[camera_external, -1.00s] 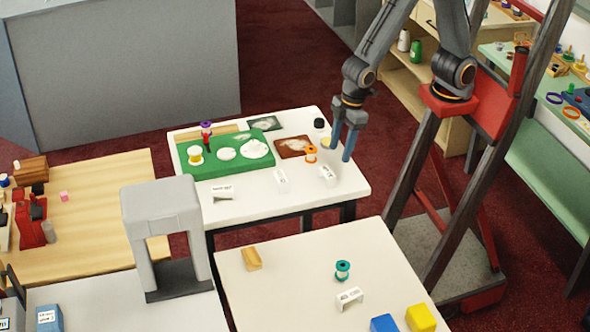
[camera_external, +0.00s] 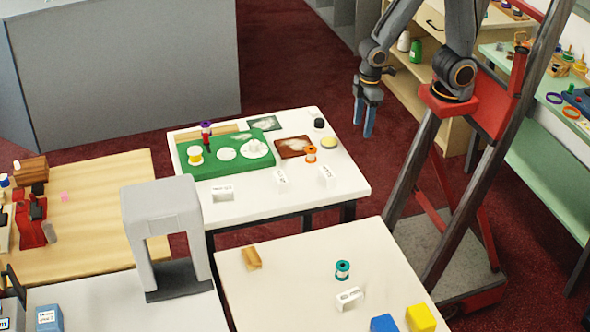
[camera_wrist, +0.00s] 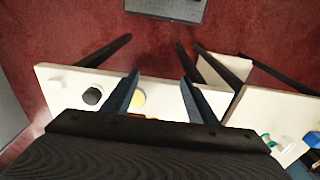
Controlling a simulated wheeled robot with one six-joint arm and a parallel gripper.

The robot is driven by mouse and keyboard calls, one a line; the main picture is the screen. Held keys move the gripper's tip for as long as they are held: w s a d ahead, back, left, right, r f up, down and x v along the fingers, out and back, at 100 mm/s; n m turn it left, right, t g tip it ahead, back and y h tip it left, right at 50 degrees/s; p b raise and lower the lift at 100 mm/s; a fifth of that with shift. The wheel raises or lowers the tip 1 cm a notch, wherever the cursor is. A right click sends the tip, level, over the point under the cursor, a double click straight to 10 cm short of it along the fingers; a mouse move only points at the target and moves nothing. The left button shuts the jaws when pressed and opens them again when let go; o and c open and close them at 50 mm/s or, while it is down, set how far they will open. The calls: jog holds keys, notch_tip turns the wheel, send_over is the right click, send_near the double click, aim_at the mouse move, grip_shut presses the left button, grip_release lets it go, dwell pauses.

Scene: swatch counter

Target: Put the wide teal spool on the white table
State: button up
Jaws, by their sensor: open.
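The teal spool (camera_external: 343,270) stands upright on the front white table (camera_external: 290,300), behind a small white label stand. In the wrist view, a teal item that looks like this spool (camera_wrist: 266,139) shows at the lower right, partly hidden. My gripper (camera_external: 364,125) is open and empty, pointing down in the air by the right edge of the middle white table (camera_external: 330,185). It is well away from the teal spool. In the wrist view, the two fingers of my gripper (camera_wrist: 160,78) are spread apart with nothing between their tips.
The middle table holds a green tray (camera_external: 228,168), an orange spool (camera_external: 311,154), a yellow disc (camera_external: 330,142) and label stands. A grey arch (camera_external: 160,215) stands left of the front table. Blue (camera_external: 384,323) and yellow (camera_external: 420,317) blocks and a wooden block (camera_external: 252,258) lie on the front table.

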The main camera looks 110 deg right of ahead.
jog(key=w+a+r+m+y, duration=0.1)
jog(key=w+a+r+m, duration=0.25)
jog(key=w+a, duration=0.3)
jog(key=w+a+r+m+y, duration=0.1)
jog(key=w+a+r+m, duration=0.1)
jog(key=w+a+m, duration=0.35)
jog(key=m+y, duration=0.3)
jog(key=m, duration=0.8)
send_over(341, 262)
jog(key=d, duration=0.3)
jog(key=f, duration=0.2)
jog(key=shift+h, duration=0.3)
jog(key=shift+s+a+f, duration=0.1)
jog(key=shift+s+f, duration=0.1)
jog(key=shift+f, duration=2.45)
jog(key=shift+s+f, duration=0.15)
jog(key=shift+f, duration=2.45)
jog(key=shift+a+p+x, duration=0.2)
jog(key=shift+p+x, duration=0.4)
jog(key=shift+x, duration=0.7)
jog(key=shift+a+p+x, duration=0.25)
jog(key=shift+p+x, duration=0.3)
jog(key=shift+x, duration=0.75)
jog(key=shift+w+r, duration=0.1)
jog(key=shift+r, duration=0.1)
